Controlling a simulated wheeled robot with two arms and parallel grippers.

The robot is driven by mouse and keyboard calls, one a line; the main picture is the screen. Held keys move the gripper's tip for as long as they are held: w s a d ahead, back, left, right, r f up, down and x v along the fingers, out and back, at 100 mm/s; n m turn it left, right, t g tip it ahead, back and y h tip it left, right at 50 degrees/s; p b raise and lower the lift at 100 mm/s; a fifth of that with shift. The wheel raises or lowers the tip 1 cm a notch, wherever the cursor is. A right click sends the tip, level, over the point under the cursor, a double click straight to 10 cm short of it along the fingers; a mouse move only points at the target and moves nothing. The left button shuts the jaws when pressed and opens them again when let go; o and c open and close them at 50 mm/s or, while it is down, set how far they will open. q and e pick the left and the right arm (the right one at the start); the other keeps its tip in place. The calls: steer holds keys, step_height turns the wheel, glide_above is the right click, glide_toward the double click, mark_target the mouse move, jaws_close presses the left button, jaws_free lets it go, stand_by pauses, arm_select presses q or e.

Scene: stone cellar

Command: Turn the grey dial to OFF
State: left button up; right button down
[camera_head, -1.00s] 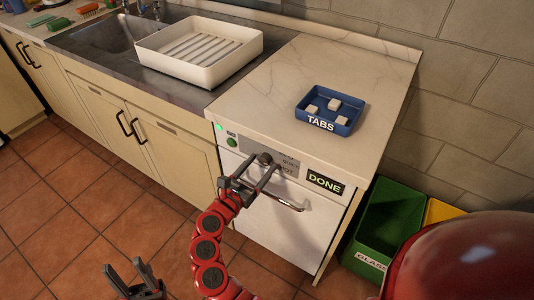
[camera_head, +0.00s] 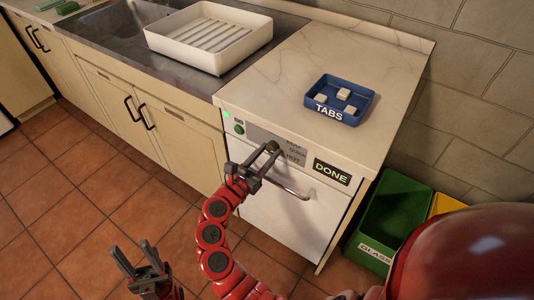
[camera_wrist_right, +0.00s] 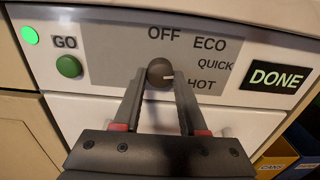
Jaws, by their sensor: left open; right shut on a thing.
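The grey dial (camera_wrist_right: 160,71) sits on the dishwasher's grey panel (camera_wrist_right: 108,57), with OFF above it and ECO, QUICK and HOT to its right. Its pale mark points right, toward the QUICK and HOT side; I cannot tell exactly which word. My right gripper (camera_wrist_right: 160,77) is shut on the dial, one finger on each side. In the head view my right gripper (camera_head: 265,153) reaches the panel from below, and its fingers largely hide the dial. My left gripper (camera_head: 135,255) is open and empty, low over the tiled floor.
A green GO button (camera_wrist_right: 69,66) and a lit green lamp (camera_wrist_right: 30,35) are left of the dial. A DONE display (camera_head: 332,172) is right of it. The door handle (camera_head: 292,190) runs below. A blue TABS tray (camera_head: 357,108) stands on the counter; a green bin (camera_head: 392,222) stands at right.

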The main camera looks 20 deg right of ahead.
steer(key=shift+d+f+b, duration=0.1)
steer(key=shift+f+b, duration=0.15)
steer(key=shift+b, duration=0.4)
steer(key=shift+n+b, duration=0.8)
steer(key=shift+b, duration=0.1)
steer(key=shift+n, duration=0.5)
steer(key=shift+r+n+b, duration=0.2)
steer(key=shift+n+b, duration=0.1)
steer(key=shift+n, duration=0.1)
steer(key=n+p, duration=0.1)
steer(key=n, duration=0.1)
steer(key=shift+r+n, duration=0.2)
steer(key=shift+n, duration=0.2)
steer(key=n+p, duration=0.1)
steer(key=n, duration=0.1)
steer(key=shift+r+n, duration=0.1)
steer(key=shift+n, duration=0.3)
steer(key=n+p, duration=0.2)
steer(key=n, duration=0.1)
steer(key=shift+p, duration=0.35)
steer(key=shift+n+p, duration=1.05)
steer(key=shift+n, duration=0.85)
